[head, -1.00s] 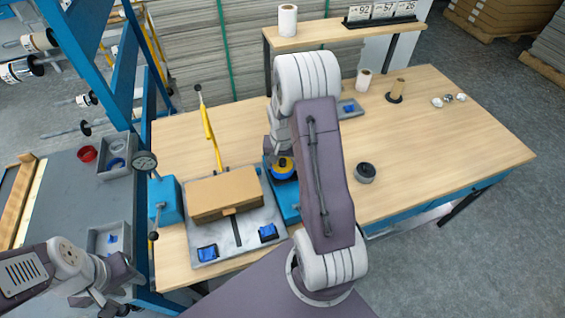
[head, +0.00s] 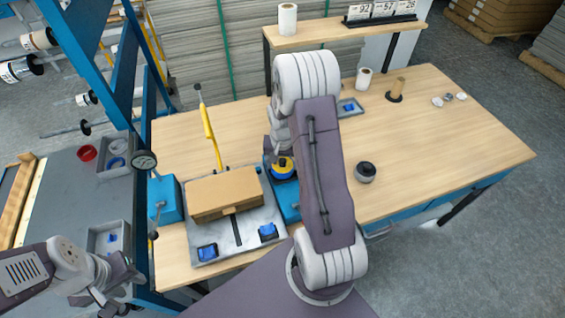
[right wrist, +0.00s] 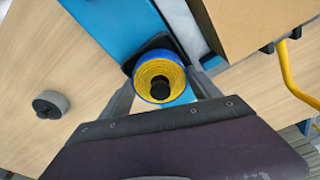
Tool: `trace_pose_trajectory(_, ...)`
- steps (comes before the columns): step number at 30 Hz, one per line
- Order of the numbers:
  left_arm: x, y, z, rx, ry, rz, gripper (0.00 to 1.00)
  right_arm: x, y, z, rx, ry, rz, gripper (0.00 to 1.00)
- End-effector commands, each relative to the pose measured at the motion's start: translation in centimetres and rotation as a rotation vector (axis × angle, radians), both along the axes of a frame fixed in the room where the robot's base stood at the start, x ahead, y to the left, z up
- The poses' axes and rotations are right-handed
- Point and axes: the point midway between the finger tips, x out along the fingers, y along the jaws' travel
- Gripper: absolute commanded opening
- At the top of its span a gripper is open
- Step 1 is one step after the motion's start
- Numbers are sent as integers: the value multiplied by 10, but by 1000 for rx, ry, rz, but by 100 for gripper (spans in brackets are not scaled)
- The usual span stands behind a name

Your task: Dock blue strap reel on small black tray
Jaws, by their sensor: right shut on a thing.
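The blue strap reel (right wrist: 150,70), blue outside with yellow windings and a black core, sits between my right gripper's fingers (right wrist: 163,92) in the right wrist view. It also shows in the head view (head: 284,173), partly hidden by my right arm. My right gripper is shut on it. The small black tray (right wrist: 154,44) shows as a dark corner behind the reel on the blue base. The reel overlaps it in the picture, and I cannot tell whether they touch. My left gripper (head: 118,287) is at the lower left, away from the reel; its fingers are unclear.
A brown box (head: 226,193) lies on a grey plate left of the reel, with a yellow lever (head: 210,130) behind it. A dark grey roll (head: 365,173) stands on the table to the right. The table's right front is mostly clear.

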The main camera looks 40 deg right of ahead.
Motion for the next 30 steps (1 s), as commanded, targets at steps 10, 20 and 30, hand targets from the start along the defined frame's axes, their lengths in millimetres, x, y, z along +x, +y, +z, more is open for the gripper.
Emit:
trace_pose_trajectory(10,0,0,-6,0,0,0,36,0,0,-8,0,0,0,21)
trace_pose_trajectory(20,0,0,-6,0,0,0,36,0,0,-8,1,1,0,81)
trace_pose_trajectory(30,0,0,16,0,0,0,36,-2,2,17,1,1,0,81)
